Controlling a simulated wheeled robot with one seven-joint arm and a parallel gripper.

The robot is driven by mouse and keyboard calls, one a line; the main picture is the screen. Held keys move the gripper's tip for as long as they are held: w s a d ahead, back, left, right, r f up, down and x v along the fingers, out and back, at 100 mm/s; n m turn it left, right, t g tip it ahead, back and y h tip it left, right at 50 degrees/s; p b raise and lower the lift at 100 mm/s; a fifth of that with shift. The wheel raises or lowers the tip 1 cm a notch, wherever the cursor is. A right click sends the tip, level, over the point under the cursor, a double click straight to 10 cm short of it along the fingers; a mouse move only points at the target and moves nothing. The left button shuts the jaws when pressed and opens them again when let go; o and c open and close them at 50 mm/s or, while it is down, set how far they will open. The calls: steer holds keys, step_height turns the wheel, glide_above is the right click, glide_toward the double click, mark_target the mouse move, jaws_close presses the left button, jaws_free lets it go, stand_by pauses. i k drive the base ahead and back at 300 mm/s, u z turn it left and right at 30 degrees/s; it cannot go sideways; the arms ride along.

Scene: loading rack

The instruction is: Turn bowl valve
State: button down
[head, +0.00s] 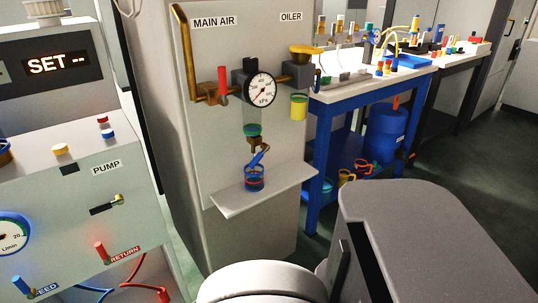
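The green filter bowl (252,130) hangs below the gauge on a pale panel. A brass fitting (254,142) sits under the bowl, and a small blue lever (259,157) slants down from it; this looks like the bowl valve. My gripper is not in view; only grey parts of my own body show at the bottom.
The pale shelf (290,187) juts from the panel. A round gauge (261,90), a red lever (222,84) and a yellow-green oiler bowl (299,105) are above it. A pump console (60,190) stands left, a blue workbench (335,98) right. Open floor (455,160) lies far right.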

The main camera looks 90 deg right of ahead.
mark_target(257, 159)
steer(key=k, duration=0.5)
steer(key=z, duration=0.75)
